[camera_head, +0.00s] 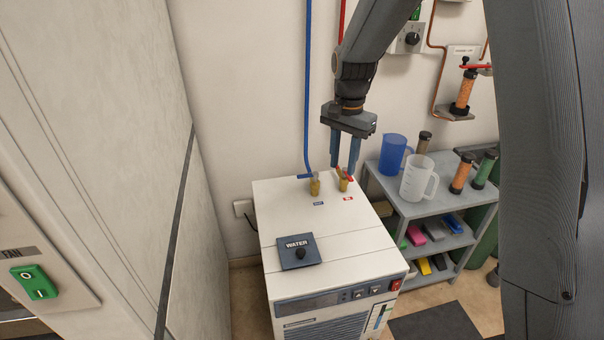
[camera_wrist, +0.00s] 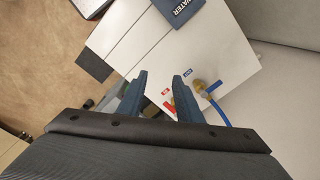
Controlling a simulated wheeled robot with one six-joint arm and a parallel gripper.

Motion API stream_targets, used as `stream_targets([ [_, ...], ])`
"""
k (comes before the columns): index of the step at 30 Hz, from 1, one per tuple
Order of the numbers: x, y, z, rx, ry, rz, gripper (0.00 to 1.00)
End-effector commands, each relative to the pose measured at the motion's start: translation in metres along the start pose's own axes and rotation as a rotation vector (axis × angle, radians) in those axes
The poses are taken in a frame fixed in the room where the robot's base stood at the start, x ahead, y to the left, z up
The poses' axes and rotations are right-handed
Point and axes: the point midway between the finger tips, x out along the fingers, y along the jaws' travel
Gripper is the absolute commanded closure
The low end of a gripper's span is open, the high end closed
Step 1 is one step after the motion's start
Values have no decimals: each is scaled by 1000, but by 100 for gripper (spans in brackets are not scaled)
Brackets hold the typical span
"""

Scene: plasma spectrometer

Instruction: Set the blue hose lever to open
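The blue lever (camera_head: 305,176) sits on a brass valve (camera_head: 314,185) at the foot of the blue hose (camera_head: 308,90), on top of the white water unit (camera_head: 285,215). It points left from the valve in the head view. In the wrist view the blue lever (camera_wrist: 214,86) lies right of my fingers. My gripper (camera_head: 344,170) is open, pointing down, above the neighbouring valve with the red lever (camera_head: 350,175). The red lever also shows in the wrist view (camera_wrist: 168,106), between my fingers. I cannot tell whether my gripper (camera_wrist: 161,77) touches it. Nothing is held.
A grey shelf (camera_head: 425,207) with a blue jug (camera_head: 391,155), a clear jug (camera_head: 416,178) and several cylinders stands right of the unit. A tall panel (camera_head: 130,120) is at left. Space above the unit's front is free.

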Motion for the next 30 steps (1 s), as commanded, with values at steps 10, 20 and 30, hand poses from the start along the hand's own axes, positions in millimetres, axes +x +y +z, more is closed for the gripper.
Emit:
stream_targets([
  [10,58,-151,-51,517,-9,17,68],
  [20,80,-182,-55,658,-9,23,68],
  [30,128,-181,-54,656,-9,23,68],
])
